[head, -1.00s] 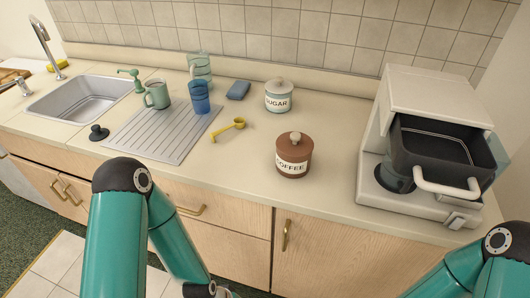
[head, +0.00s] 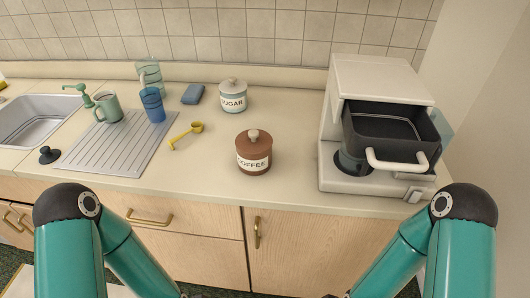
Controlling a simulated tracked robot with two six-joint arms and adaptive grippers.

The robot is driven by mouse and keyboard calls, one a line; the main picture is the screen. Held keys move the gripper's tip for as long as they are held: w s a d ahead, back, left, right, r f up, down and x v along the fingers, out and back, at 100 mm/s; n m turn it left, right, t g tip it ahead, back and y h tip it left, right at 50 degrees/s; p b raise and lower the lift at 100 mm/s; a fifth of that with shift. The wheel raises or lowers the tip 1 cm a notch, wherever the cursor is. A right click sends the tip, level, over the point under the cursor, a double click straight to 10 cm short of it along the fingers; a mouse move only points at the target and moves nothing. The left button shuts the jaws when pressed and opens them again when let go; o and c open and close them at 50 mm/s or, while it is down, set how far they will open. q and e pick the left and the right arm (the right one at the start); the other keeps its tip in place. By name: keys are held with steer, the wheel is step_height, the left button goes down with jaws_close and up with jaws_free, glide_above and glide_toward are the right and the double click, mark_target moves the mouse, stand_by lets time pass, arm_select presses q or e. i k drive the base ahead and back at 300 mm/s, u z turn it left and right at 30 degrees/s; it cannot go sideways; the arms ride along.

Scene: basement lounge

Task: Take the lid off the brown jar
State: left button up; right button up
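The brown jar (head: 254,158), labelled COFFEE, stands upright on the counter near its front edge. Its brown lid (head: 254,142) with a pale round knob sits on top. My two arms reach down at the left and right of the head view, below the counter edge. Both grippers are at or past the bottom edge of the picture, with only dark slivers near the arm ends showing, so their fingers are hidden. Neither arm touches the jar.
A sugar jar (head: 232,98) stands behind the brown jar. A coffee maker (head: 380,85) with its basket handle (head: 398,162) sticking out stands to the right. A yellow scoop (head: 187,134), drainboard (head: 105,145), mug (head: 108,107) and blue glass (head: 152,105) lie left. Counter around the jar is clear.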

mark_target(252, 141)
steer(key=z, duration=1.15)
steer(key=k, duration=0.95)
steer(key=u, duration=0.35)
steer(key=i, duration=0.5)
steer(key=u, duration=0.05)
